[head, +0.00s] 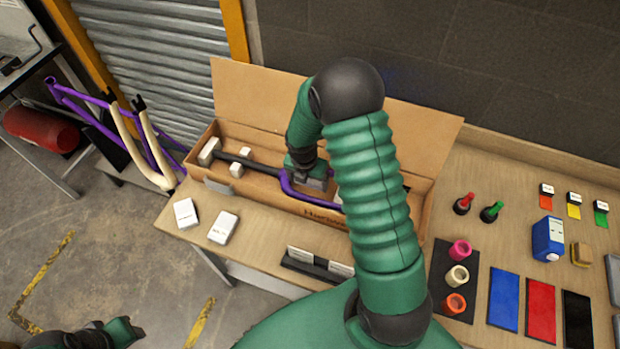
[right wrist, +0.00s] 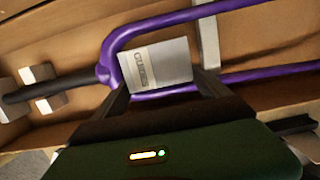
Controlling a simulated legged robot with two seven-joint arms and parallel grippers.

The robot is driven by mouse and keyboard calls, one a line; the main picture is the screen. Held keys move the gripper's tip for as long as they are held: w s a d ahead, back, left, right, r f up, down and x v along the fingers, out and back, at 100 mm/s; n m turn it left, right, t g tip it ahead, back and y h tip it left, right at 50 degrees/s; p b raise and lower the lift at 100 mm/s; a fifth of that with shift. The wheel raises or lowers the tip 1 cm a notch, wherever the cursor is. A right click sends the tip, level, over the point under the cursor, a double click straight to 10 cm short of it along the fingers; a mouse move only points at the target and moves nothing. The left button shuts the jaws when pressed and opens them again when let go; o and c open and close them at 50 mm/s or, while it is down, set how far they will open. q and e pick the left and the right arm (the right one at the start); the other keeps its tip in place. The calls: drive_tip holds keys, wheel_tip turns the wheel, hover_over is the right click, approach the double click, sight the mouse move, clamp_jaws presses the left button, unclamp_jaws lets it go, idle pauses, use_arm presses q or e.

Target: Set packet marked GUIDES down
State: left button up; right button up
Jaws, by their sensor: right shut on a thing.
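The packet marked GUIDES (right wrist: 155,65) is a pale grey-white block with dark lettering, between the fingertips of my right gripper (right wrist: 163,88) in the right wrist view. The gripper is shut on it. The packet is over or between the two prongs of a purple fork (right wrist: 170,18) inside the long cardboard box (head: 240,120). I cannot tell whether it touches the box floor. In the head view my right gripper (head: 308,182) is down in the box, and my arm hides part of the box. My left gripper (head: 122,332) shows at the lower left, its jaws unclear.
Two white packets (head: 222,227) (head: 186,213) lie on the bench left of centre. White blocks (head: 209,151) sit in the box's left end. A card holder (head: 310,262) stands in front. Coloured plates (head: 504,300), bottles and rings fill the right. A purple frame (head: 110,125) stands at left.

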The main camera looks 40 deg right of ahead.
drive_tip(key=shift+w+a+f, duration=0.1)
drive_tip(key=shift+a+f, duration=0.05)
drive_tip(key=shift+a, duration=0.4)
drive_tip(key=shift+d+f, duration=0.15)
drive_tip(key=shift+f, duration=0.05)
drive_tip(key=shift+d+f, duration=0.25)
drive_tip(key=shift+d, duration=0.3)
drive_tip(key=shift+d+f, duration=0.25)
drive_tip(key=shift+d, duration=0.3)
drive_tip(key=o, duration=1)
drive_tip(key=shift+s, duration=0.25)
drive_tip(key=shift+o, duration=1)
drive_tip(key=shift+a, duration=0.35)
drive_tip(key=shift+w+a+r, duration=0.1)
drive_tip(key=shift+w+a, duration=0.1)
drive_tip(key=shift+a, duration=0.15)
use_arm(q)
drive_tip(key=shift+w+a+f, duration=0.1)
drive_tip(key=shift+a+f, duration=0.15)
drive_tip(key=shift+f, duration=0.05)
drive_tip(key=shift+d+r, duration=0.1)
drive_tip(key=shift+d, duration=0.15)
use_arm(e)
drive_tip(key=shift+d, duration=0.3)
